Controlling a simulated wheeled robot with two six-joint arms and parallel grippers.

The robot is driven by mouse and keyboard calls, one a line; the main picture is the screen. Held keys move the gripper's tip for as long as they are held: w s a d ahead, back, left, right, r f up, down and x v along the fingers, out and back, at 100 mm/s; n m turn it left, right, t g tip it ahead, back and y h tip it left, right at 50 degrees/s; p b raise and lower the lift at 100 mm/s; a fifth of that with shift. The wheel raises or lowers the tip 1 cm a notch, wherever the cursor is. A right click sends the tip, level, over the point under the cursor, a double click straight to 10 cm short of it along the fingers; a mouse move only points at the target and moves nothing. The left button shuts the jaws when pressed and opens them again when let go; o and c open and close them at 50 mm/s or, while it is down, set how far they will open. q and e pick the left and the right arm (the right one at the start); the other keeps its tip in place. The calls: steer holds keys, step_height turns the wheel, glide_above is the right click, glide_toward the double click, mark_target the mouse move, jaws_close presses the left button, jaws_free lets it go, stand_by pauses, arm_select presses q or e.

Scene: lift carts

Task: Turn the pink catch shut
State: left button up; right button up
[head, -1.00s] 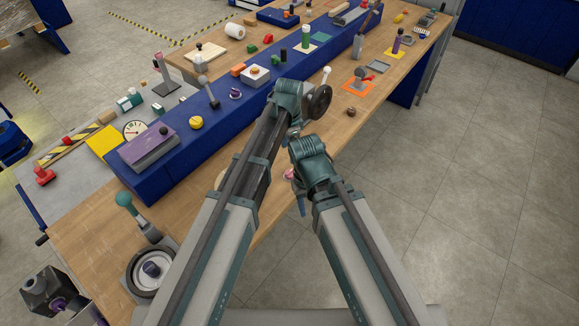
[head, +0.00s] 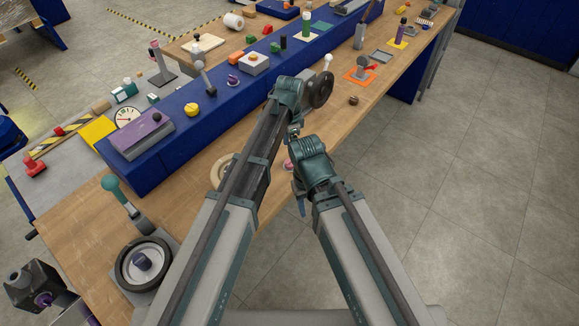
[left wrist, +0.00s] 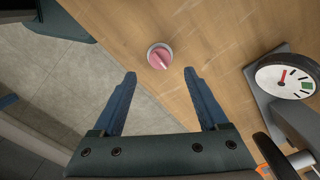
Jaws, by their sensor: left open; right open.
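The pink catch (left wrist: 159,57) is a small round knob with a raised ridge on a pale ring, set on the wooden bench top. In the left wrist view its ridge runs slantwise, from upper left to lower right. My left gripper (left wrist: 159,74) is open and empty; the catch appears just beyond and between its fingertips, apart from both. In the head view only a sliver of the catch (head: 288,165) shows beside my right arm. My right gripper (head: 300,204) is open; only a blue finger shows below its wrist, and the rest is hidden.
A round dial gauge (left wrist: 287,77) on a grey block stands right of the catch in the left wrist view. The wooden bench top (left wrist: 205,35) around the catch is bare. A blue raised shelf (head: 215,100) with several fixtures runs along the bench. The floor lies beyond the bench edge.

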mark_target(290, 161)
arm_select(q)
step_height(290, 161, down, 7)
steer(key=b, duration=0.6)
steer(key=shift+f, duration=0.1)
jaws_close()
